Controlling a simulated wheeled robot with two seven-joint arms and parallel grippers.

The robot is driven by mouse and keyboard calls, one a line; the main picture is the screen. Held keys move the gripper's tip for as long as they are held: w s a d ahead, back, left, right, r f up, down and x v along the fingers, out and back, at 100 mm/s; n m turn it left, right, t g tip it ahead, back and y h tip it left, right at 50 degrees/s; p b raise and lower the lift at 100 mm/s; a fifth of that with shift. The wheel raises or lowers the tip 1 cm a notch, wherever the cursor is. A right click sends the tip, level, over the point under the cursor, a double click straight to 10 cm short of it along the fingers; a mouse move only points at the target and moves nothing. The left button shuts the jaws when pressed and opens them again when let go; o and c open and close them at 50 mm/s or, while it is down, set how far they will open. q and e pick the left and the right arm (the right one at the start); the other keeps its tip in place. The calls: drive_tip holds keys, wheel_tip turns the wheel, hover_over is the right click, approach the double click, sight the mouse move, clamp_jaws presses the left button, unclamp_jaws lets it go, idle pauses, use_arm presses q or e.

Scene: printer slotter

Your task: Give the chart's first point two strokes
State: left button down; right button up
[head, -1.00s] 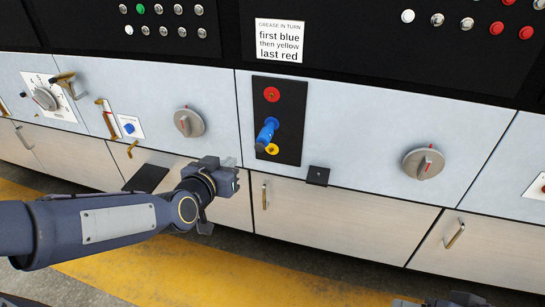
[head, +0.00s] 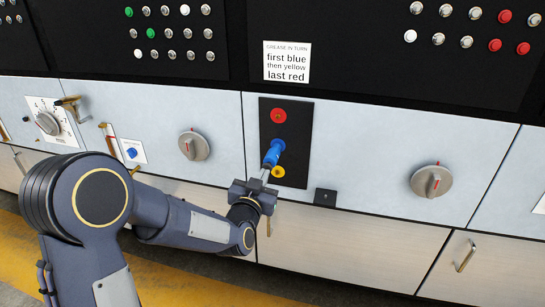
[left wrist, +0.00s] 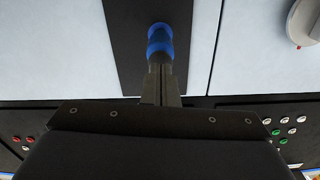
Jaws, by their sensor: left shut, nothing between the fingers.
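The chart (head: 287,61) reads "first blue then yellow last red". Below it, a black plate (head: 299,135) carries a red point (head: 278,116), a protruding blue point (head: 273,152) and a yellow point (head: 279,172). My left gripper (head: 266,175) is shut and empty, its fingertips at the near end of the blue point. In the left wrist view the shut fingers (left wrist: 161,75) line up with the blue point (left wrist: 160,40). I cannot tell whether they touch it. The gripper is close beside the yellow point. My right gripper is out of view.
A grey knob (head: 193,146) is left of the plate and another (head: 432,181) is right of it. A small black block (head: 325,197) sits at the panel's lower edge. Cabinet doors (head: 340,245) with handles are below.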

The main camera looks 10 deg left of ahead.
use_arm(q)
drive_tip(key=shift+w, duration=0.4)
drive_tip(key=shift+w, duration=0.55)
drive_tip(key=shift+s, duration=0.1)
drive_tip(key=shift+s+b, duration=0.5)
drive_tip(key=shift+s, duration=0.4)
drive_tip(key=shift+w, duration=0.2)
